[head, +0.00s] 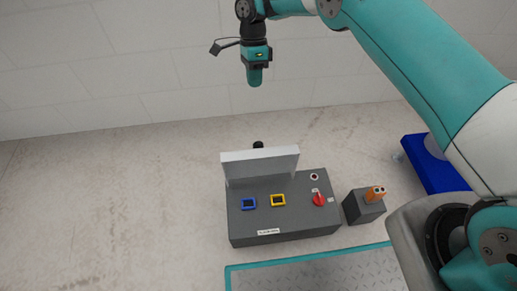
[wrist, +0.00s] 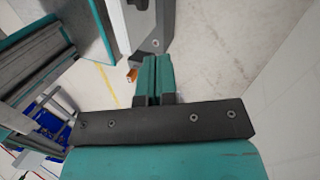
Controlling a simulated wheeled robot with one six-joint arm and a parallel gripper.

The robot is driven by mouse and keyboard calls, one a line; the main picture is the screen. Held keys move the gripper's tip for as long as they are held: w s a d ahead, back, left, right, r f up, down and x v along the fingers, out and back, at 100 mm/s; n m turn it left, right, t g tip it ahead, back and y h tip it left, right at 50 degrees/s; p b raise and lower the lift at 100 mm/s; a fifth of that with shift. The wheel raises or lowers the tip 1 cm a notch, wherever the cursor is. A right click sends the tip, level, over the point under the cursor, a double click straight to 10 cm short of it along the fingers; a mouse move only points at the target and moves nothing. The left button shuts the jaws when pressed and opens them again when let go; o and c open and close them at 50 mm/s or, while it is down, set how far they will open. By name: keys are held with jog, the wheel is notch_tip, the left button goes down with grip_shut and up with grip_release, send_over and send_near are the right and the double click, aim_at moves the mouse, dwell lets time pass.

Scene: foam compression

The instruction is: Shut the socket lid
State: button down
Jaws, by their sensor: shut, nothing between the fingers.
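A dark grey socket box (head: 285,218) stands on the floor in the head view. Its light grey lid (head: 262,164) stands up, open, along the box's back left edge. A blue socket (head: 248,203) and a yellow socket (head: 278,200) lie uncovered in front of the lid. My gripper (head: 254,84) is shut and empty, pointing down, above and behind the lid and apart from it. In the wrist view my gripper (wrist: 153,60) shows its two teal fingers together. Part of the box (wrist: 155,25) and the lid's pale edge (wrist: 120,25) show beyond the fingertips.
A red rotary switch (head: 319,199) sits on the box's right part. A small grey block with an orange plug (head: 376,193) stands right of the box, and a blue container (head: 438,168) farther right. The floor left of the box is clear.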

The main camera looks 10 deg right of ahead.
jog(key=s+f+m+b, duration=0.1)
jog(key=s+f+b, duration=0.2)
jog(key=f, duration=0.4)
jog(key=s+f+b, duration=0.4)
jog(key=f, duration=0.4)
jog(key=shift+s+f+m, duration=0.2)
jog(key=shift+s+m, duration=0.05)
jog(key=shift+m, duration=0.15)
